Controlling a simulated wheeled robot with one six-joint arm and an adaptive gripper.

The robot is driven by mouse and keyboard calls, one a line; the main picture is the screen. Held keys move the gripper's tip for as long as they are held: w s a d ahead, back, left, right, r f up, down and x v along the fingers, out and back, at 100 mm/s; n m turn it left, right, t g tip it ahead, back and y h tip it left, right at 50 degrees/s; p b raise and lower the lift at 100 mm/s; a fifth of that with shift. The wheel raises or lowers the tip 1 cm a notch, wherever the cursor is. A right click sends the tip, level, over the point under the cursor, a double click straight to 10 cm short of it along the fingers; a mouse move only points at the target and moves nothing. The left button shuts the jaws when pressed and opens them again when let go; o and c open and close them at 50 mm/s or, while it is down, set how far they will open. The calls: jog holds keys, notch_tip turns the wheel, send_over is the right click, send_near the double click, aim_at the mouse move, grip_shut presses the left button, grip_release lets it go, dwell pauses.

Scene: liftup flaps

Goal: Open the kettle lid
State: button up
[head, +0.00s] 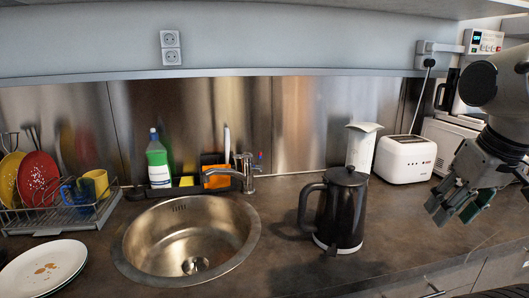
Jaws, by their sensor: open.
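A black kettle (340,214) stands upright on the counter, right of the sink. Its handle is on the left side, and its dark lid (345,176) with a small knob on top looks closed. My gripper (452,215) is at the right of the head view, clear of the kettle by a wide gap. Its fingers point down and to the left, are open and hold nothing that I can see.
A white toaster (405,159) and a white container (361,146) stand behind the kettle. The sink (187,240) with its faucet (245,172) lies to the left. A dish rack (62,214) and plates (43,268) are at far left. Counter between kettle and gripper is clear.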

jog(key=shift+s+d+r+m+t, duration=0.3)
jog(key=shift+d+r+m, duration=0.1)
jog(key=shift+d, duration=0.25)
jog(key=shift+c, duration=0.7)
jog(key=shift+d, duration=0.25)
jog(key=c, duration=0.7)
jog(key=shift+f, duration=0.15)
grip_shut()
notch_tip(320, 180, up, 7)
jog(key=m+g+y, duration=0.3)
jog(key=m, duration=1)
send_over(360, 174)
jog(key=s+d, duration=0.1)
jog(key=d, duration=0.2)
jog(key=x, duration=0.9)
jog(key=shift+a+f, duration=0.15)
